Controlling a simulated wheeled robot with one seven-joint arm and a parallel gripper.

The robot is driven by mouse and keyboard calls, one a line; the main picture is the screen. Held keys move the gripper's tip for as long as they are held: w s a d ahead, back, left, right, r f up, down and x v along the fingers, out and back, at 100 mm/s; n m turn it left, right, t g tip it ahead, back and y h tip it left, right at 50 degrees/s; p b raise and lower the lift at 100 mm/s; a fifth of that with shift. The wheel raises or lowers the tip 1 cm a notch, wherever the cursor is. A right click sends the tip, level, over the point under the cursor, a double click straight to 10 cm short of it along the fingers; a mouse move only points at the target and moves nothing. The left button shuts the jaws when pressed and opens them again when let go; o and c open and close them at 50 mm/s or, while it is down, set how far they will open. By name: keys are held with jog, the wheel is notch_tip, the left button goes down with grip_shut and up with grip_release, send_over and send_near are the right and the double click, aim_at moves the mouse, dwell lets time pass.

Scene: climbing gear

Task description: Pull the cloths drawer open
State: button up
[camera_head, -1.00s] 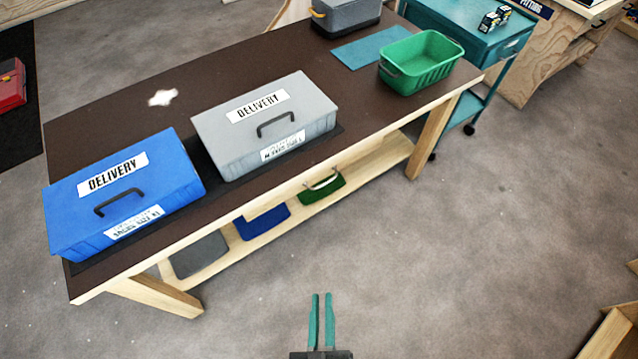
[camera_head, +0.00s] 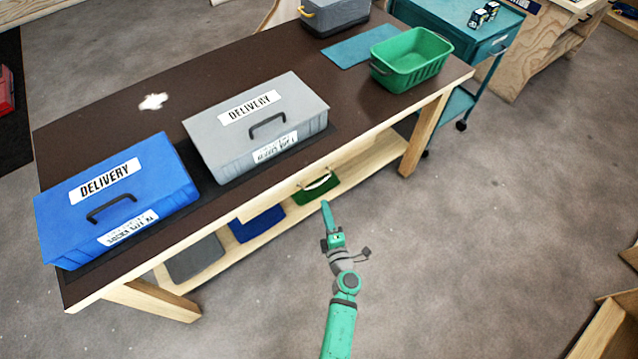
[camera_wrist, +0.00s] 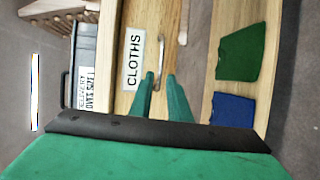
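The cloths drawer is a pale wooden front under the tabletop, marked with a white "CLOTHS" label (camera_wrist: 134,58) in the wrist view. Its slim metal handle (camera_wrist: 160,62) stands beside the label, and also shows in the head view (camera_head: 319,182). The drawer front (camera_head: 283,196) looks shut. My gripper (camera_wrist: 162,76) is open, its two teal fingers apart and pointing at the drawer front. In the wrist view the lower end of the handle shows between the fingertips; I cannot tell whether they touch it. In the head view my gripper (camera_head: 325,208) is just in front of the handle.
A blue delivery case (camera_head: 118,200), a grey delivery case (camera_head: 258,125) and a green basket (camera_head: 411,58) stand on the brown tabletop (camera_head: 110,115). The lower shelf (camera_head: 365,165) holds grey, blue and green folded-looking items.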

aim_at(319, 183)
jog(key=x, duration=1.2)
jog(key=shift+d+f, duration=0.1)
jog(key=shift+d, duration=0.1)
grip_shut()
dwell(1.1)
